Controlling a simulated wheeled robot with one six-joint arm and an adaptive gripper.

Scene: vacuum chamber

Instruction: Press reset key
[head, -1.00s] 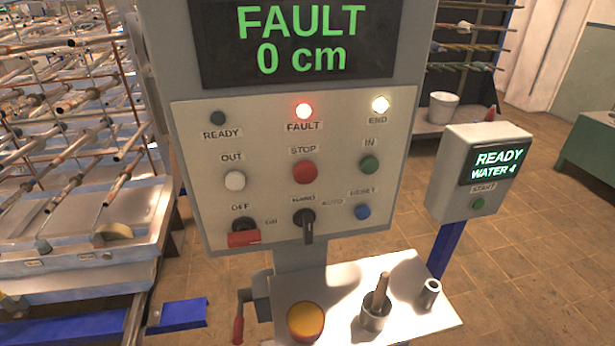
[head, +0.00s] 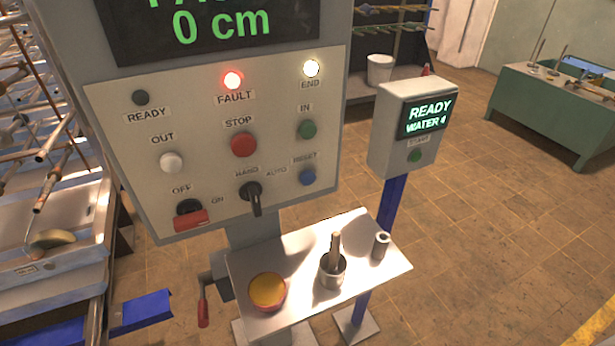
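The blue RESET key (head: 307,177) is a round button at the lower right of the grey control panel (head: 120,120) in the head view. It sits below the green IN button (head: 306,129) and right of the black HAND/AUTO selector (head: 252,193). The red FAULT lamp (head: 233,80) and the white END lamp (head: 311,69) are lit; the READY lamp (head: 140,98) is dark. The display (head: 200,30) reads 0 cm, with its upper line cut off. My gripper is not in view.
A second box (head: 385,145) reading READY WATER 4 stands to the right. Open tiled floor lies at right.

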